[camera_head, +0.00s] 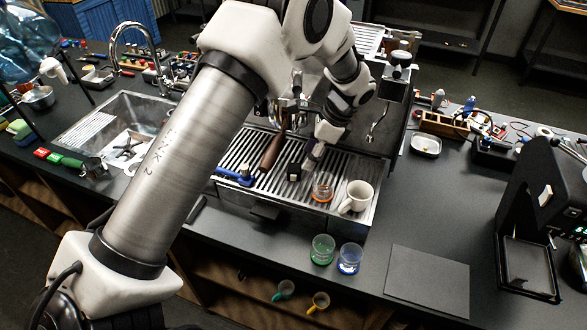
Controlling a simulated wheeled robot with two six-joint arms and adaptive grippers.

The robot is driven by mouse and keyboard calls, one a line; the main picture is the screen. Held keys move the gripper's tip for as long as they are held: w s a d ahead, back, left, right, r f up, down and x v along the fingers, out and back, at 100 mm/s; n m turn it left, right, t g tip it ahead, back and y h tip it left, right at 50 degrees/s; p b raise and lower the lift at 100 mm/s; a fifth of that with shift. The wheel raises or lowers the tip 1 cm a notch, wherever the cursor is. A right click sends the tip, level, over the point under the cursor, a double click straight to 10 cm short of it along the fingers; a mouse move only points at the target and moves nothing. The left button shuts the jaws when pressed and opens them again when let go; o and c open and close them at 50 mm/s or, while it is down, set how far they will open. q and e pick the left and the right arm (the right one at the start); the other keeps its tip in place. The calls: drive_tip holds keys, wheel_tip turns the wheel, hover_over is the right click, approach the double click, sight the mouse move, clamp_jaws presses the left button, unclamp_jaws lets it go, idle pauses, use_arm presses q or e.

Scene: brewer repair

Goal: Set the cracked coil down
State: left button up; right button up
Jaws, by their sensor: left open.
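My left arm reaches in from the lower left, over the counter. Its gripper (305,168) is low over the slatted drip tray (340,166) of the brewer and is open. Dark and pale parts crowd around its fingertips, so I cannot tell whether it touches anything. I cannot pick out the cracked coil for certain. A clear glass with an orange-red base (323,189) stands on the tray just right of the fingertips. A white mug (357,196) is right of that glass. My right gripper is not in view.
A brown handle (271,153) and a blue tool (234,177) are left of the gripper. A green glass (322,249) and a blue glass (350,259) stand before the tray. A flat dark mat (428,281) is bare. A black machine (550,205) stands right.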

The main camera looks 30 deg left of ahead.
sight(300, 166)
use_arm(q)
drive_tip(key=p+x, duration=0.1)
drive_tip(key=x, duration=0.1)
drive_tip(key=p+x, duration=0.1)
drive_tip(key=x, duration=0.1)
drive_tip(key=shift+s+a, duration=0.15)
drive_tip(key=shift+s, duration=0.1)
drive_tip(key=shift+s+a+f, duration=0.15)
drive_tip(key=shift+a+f, duration=0.1)
drive_tip(key=shift+f, duration=0.15)
drive_tip(key=shift+d, duration=0.1)
clamp_jaws()
drive_tip(key=shift+r, duration=0.45)
drive_tip(key=r+b, duration=0.1)
drive_tip(key=s+r+b, duration=0.1)
drive_tip(key=shift+r, duration=0.25)
drive_tip(key=s+d+r+b, duration=0.1)
drive_tip(key=s+b, duration=0.4)
drive_tip(key=s, duration=0.9)
drive_tip(key=shift+s+d+r, duration=0.35)
drive_tip(key=shift+s+d, duration=0.05)
drive_tip(key=shift+d, duration=0.1)
